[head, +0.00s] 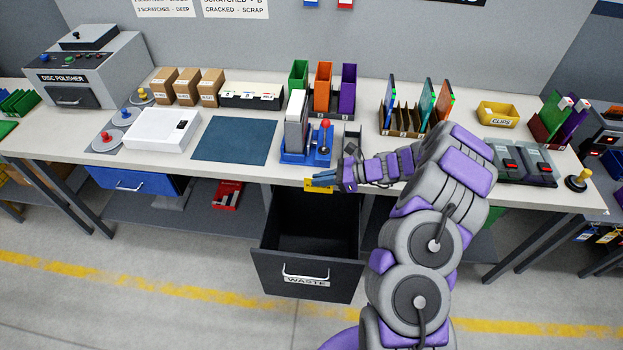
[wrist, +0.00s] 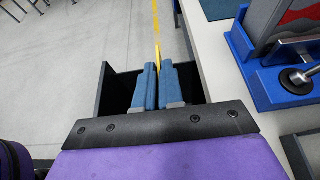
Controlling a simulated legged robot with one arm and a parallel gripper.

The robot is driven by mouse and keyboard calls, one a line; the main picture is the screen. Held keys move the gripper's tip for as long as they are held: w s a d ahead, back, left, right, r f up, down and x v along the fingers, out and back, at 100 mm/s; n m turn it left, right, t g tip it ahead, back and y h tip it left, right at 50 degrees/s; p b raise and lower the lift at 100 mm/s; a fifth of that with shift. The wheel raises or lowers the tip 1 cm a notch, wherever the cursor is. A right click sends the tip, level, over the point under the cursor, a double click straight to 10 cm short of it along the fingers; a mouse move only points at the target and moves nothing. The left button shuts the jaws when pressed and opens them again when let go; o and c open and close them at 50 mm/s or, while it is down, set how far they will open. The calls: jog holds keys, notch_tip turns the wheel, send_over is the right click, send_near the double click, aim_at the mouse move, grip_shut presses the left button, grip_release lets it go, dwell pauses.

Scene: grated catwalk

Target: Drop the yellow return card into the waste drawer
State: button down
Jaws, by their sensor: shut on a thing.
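The yellow return card (head: 318,187) is pinched in my gripper (head: 323,181), which is shut on it. In the wrist view a thin yellow edge of the card (wrist: 157,54) sticks out between the blue fingers of my gripper (wrist: 158,68). The black waste drawer (head: 330,287) is pulled open below the table, with a handle and a WASTE label on its front. The card is at the table's front edge, above the drawer. In the wrist view the drawer (wrist: 103,84) lies beneath the fingers. Its visible interior looks dark and empty.
A blue machine with a red-knobbed lever (head: 322,145) stands at the table edge just behind my gripper. A blue mat (head: 235,141) lies to its left. Sorting racks (head: 405,125) and a yellow clips bin (head: 497,115) stand to the right. A closed blue drawer (head: 125,181) is at left.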

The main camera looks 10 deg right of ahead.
aim_at(320, 192)
jog(key=shift+d+f+b, duration=0.35)
jog(key=shift+d+f, duration=0.05)
jog(key=shift+f, duration=0.1)
jog(key=f+b, duration=0.2)
jog(key=a+f+b, duration=0.1)
jog(key=f+b, duration=0.1)
jog(key=f, duration=0.1)
jog(key=shift+a, duration=0.2)
jog(key=shift+d, duration=0.45)
jog(key=c, duration=1.6)
grip_release()
jog(key=shift+d, duration=0.15)
jog(key=o, duration=0.4)
jog(key=shift+a, duration=0.45)
jog(key=p+v, duration=0.4)
jog(key=v, duration=1.3)
jog(key=shift+d, duration=0.25)
